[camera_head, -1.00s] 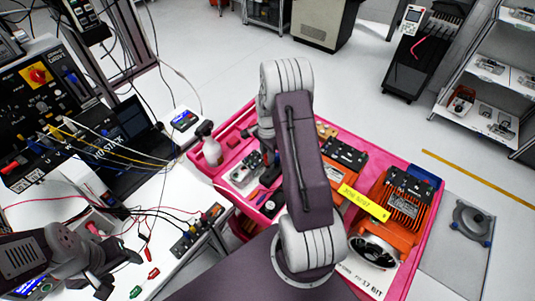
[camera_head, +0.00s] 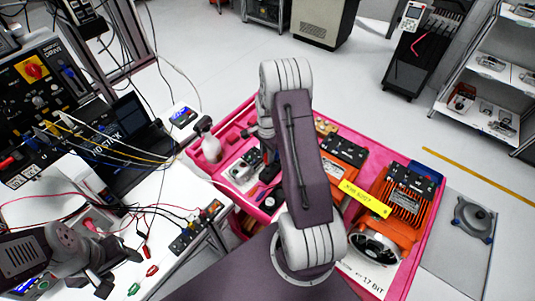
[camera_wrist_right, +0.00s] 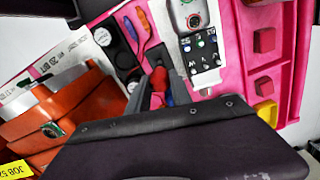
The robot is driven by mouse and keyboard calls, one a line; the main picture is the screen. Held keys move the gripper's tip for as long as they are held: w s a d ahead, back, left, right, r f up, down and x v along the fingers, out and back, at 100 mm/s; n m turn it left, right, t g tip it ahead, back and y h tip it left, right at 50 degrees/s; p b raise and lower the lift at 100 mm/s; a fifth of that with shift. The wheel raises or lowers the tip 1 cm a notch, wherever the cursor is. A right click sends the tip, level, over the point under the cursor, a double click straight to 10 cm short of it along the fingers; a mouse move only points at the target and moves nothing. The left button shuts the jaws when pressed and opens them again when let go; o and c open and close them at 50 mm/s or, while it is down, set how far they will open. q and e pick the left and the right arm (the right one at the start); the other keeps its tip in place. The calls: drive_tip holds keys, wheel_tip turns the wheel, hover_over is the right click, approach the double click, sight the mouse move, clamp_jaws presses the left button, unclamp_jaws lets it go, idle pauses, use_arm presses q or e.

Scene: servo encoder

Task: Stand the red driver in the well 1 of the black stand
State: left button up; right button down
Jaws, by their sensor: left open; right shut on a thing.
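My right gripper (camera_wrist_right: 160,95) is shut on a red driver (camera_wrist_right: 158,77), whose red end shows between the fingers in the right wrist view. A black block (camera_wrist_right: 157,55), probably the black stand, is just beyond the fingertips. Its wells cannot be made out, and I cannot tell whether the driver touches it. In the head view my right arm hides most of this spot. My left gripper (camera_head: 106,284) is open and empty over the white table at lower left.
The pink cart (camera_head: 402,290) holds orange drive units (camera_head: 405,205), a white bottle (camera_head: 210,148) and a connector box (camera_wrist_right: 200,50). Orange and blue handled tools (camera_wrist_right: 138,26) lie near the black block.

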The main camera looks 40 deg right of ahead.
drive_tip(key=shift+r, duration=0.1)
idle(0.5)
drive_tip(key=shift+f+b, duration=1.4)
drive_tip(key=shift+f, duration=0.65)
drive_tip(key=c, duration=1.1)
unclamp_jaws()
drive_tip(key=shift+r, duration=0.1)
drive_tip(key=shift+c, duration=0.3)
drive_tip(key=shift+r, duration=0.15)
wheel_tip(320, 180, up, 8)
drive_tip(key=p, duration=0.6)
drive_tip(key=shift+f, duration=0.25)
drive_tip(key=shift+s+f, duration=0.1)
